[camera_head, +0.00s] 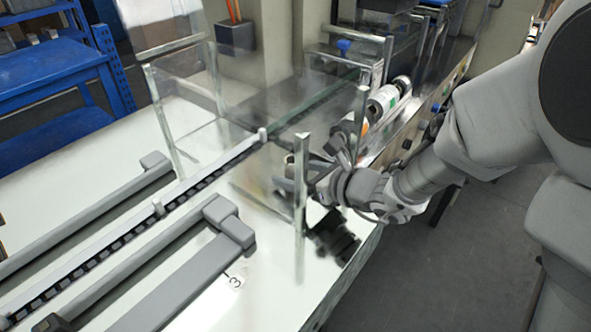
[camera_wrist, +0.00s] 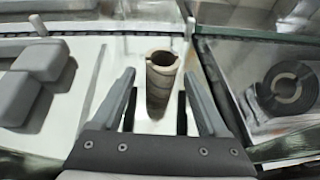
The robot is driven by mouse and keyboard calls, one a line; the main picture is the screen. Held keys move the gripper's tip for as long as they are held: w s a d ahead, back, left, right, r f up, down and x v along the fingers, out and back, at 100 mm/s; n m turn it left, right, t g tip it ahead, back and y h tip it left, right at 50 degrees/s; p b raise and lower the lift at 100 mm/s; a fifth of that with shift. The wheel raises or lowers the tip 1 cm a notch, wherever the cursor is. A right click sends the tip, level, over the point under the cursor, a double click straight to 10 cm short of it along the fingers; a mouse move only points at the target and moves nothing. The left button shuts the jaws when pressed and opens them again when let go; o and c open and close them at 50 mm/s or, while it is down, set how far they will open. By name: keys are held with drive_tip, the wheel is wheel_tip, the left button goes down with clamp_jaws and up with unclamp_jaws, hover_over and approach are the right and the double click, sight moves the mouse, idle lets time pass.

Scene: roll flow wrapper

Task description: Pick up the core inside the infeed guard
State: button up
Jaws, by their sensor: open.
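The core (camera_wrist: 162,80) is a brown hollow tube standing on the white table surface, seen in the wrist view. My gripper (camera_wrist: 160,92) is open, with one finger on each side of the core, and it does not appear to press on it. In the head view my gripper (camera_head: 300,172) reaches in at the right side of the infeed guard (camera_head: 180,105), a clear-panelled frame with metal posts. The core (camera_head: 290,160) is mostly hidden there behind the guard's post and my gripper.
A conveyor channel (camera_head: 130,232) with grey side rails (camera_head: 190,262) runs left of the guard. A dark ring (camera_wrist: 288,86) lies to the right in the wrist view. A metal post (camera_head: 300,200) stands close by my gripper. Blue shelving (camera_head: 50,75) is at the back left.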

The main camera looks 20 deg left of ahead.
drive_tip(key=shift+w+a+f, duration=0.1)
drive_tip(key=shift+a+f, duration=0.05)
drive_tip(key=shift+a, duration=0.25)
drive_tip(key=shift+c, duration=0.4)
clamp_jaws()
